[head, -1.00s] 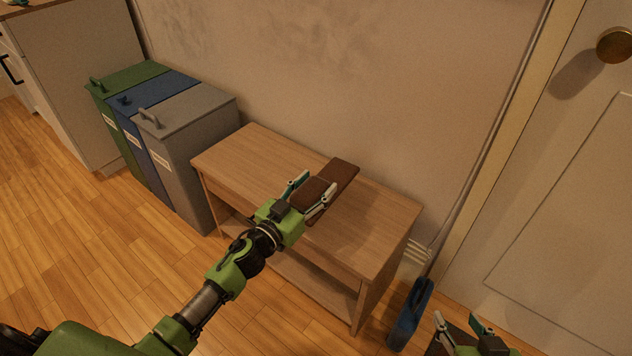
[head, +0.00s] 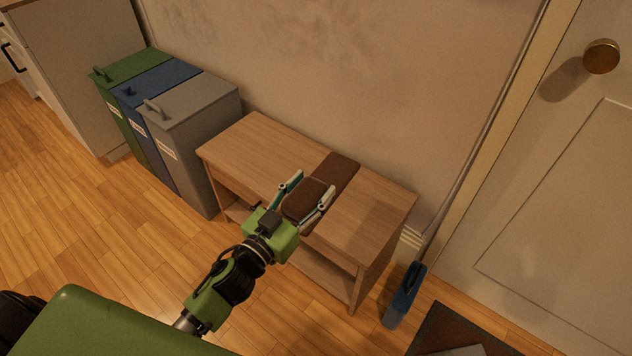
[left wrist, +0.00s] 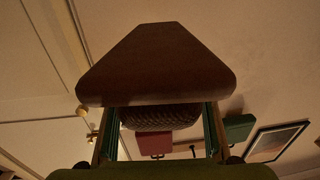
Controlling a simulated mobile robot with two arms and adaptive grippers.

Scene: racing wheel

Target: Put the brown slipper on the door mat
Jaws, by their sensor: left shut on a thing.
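The brown slipper (head: 336,172) is between the fingers of my left gripper (head: 313,184), which is shut on it, over the wooden bench (head: 245,150). Whether it touches the bench top is hard to tell. In the left wrist view the slipper (left wrist: 155,65) fills the upper middle, with a finger on each side of its near part. The dark door mat (head: 440,325) lies on the floor at the bottom right, partly cut off by the frame. A pale flat patch shows on it at the frame edge. My right gripper is out of view.
Green, blue and grey bins (head: 200,98) stand left of the bench. The door (head: 560,200) is at the right. Wooden floor (head: 100,240) is clear in front.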

